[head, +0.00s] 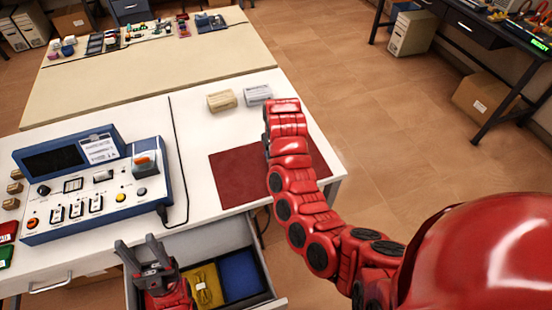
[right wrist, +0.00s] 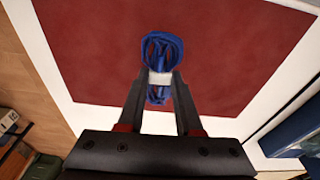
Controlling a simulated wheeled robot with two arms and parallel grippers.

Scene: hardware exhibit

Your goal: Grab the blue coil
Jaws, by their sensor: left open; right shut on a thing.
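The blue coil (right wrist: 149,48) is a looped blue cord with a white band, seen in the right wrist view. My right gripper (right wrist: 160,80) is shut on it at the white band, above the dark red mat (right wrist: 90,50). In the head view my right arm reaches over the mat (head: 233,180) and hides the right fingers and the coil. My left gripper (head: 138,242) is open and empty, at the left side of the open drawer.
The open drawer has a yellow section (head: 202,280) with a yellow coil and a bare blue section (head: 238,275). A blue-and-white instrument panel (head: 95,190) stands on the white table. Beige (head: 221,100) and grey (head: 258,94) blocks sit behind the mat.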

